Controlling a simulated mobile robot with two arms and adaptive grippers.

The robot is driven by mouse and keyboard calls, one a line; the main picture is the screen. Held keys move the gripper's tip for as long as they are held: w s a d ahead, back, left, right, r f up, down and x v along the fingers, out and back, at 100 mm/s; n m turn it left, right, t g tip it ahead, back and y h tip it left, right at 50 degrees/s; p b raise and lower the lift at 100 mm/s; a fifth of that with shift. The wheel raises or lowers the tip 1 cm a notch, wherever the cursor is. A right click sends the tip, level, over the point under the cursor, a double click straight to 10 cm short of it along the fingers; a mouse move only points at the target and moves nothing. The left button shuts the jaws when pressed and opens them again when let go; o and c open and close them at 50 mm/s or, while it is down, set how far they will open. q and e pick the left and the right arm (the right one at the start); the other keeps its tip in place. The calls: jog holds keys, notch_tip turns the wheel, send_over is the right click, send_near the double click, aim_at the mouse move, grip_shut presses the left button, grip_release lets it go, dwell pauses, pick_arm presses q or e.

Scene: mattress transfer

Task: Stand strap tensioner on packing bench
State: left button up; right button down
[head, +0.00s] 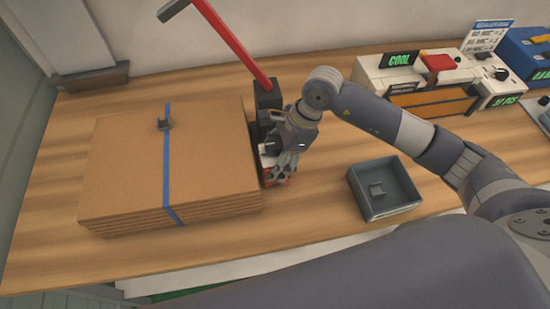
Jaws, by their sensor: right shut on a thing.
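A bit of red shows at the base below the fingers. I cannot tell whether the base touches the bench. My left gripper is not in view.
A grey open tray (400,180) with a small dark part stands to the right. A white machine (420,75) and a blue case (525,50) stand at the back right. Bare bench lies between cardboard and tray.

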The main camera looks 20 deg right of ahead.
jog(key=shift+f, duration=0.3)
jog(key=shift+f, duration=0.1)
jog(key=shift+f, duration=0.1)
jog(key=c, duration=0.5)
grip_release()
